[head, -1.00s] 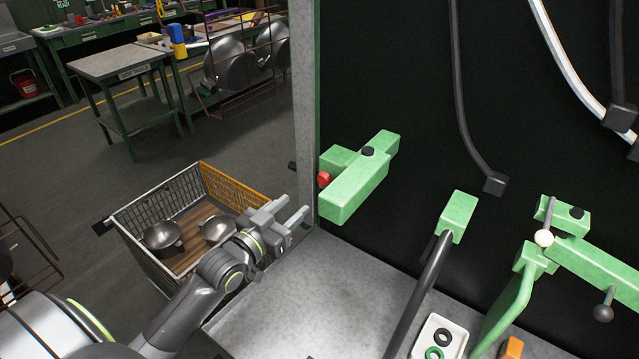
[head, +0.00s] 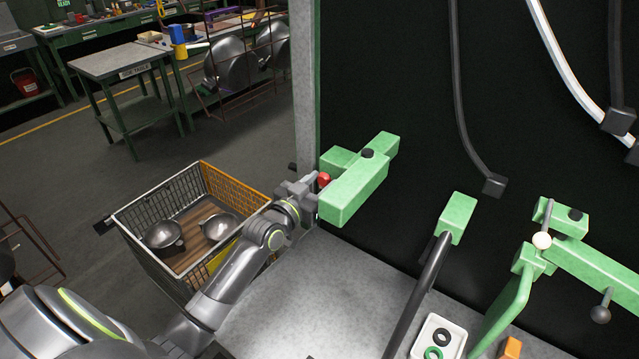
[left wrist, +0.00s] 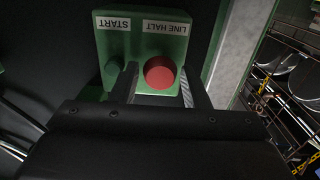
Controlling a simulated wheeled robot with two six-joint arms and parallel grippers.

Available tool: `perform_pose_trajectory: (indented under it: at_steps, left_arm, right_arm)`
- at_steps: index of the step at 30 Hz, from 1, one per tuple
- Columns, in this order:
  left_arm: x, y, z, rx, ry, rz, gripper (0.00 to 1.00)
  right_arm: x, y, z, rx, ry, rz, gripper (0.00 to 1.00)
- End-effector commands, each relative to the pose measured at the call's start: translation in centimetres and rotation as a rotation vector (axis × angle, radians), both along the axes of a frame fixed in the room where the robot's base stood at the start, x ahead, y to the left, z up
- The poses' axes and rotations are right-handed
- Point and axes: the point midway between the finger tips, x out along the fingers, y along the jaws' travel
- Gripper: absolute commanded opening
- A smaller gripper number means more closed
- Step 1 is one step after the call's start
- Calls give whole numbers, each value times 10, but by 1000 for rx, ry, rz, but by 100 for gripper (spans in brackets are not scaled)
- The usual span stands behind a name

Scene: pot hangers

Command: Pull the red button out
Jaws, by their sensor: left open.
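The red button (head: 323,180) sits on the left end of a green control box (head: 352,192) in the head view. My left gripper (head: 313,186) is open at the box's left end. In the left wrist view its two fingers (left wrist: 158,88) stand on either side of the red button. I cannot tell whether they touch it. My right gripper is not in view.
A grey post (head: 304,80) stands just behind my left gripper. A wire basket (head: 150,255) with metal bowls is below left. A grey counter (head: 310,290) lies below. A white tray with rings (head: 425,345) and green fixtures (head: 457,215) are to the right.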

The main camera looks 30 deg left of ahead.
Motion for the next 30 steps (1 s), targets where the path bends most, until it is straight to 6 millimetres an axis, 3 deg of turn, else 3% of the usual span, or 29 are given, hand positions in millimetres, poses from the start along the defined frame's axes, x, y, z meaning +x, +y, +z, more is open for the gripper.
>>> perform_pose_trajectory:
  at_steps: [2,10,26,27,30]
  left_arm:
    - [0,0,0,0,0,0,36]
    - [0,0,0,0,0,0,1]
    - [-9,1,-1,-1,3,-1,0]
    - [-9,1,-2,-1,3,0,38]
    - [-9,1,-1,-1,2,-1,42]
  right_arm:
    - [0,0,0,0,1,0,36]
    - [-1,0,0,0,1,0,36]
    - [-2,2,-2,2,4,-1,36]
    - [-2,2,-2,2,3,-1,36]
    - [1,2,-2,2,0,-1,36]
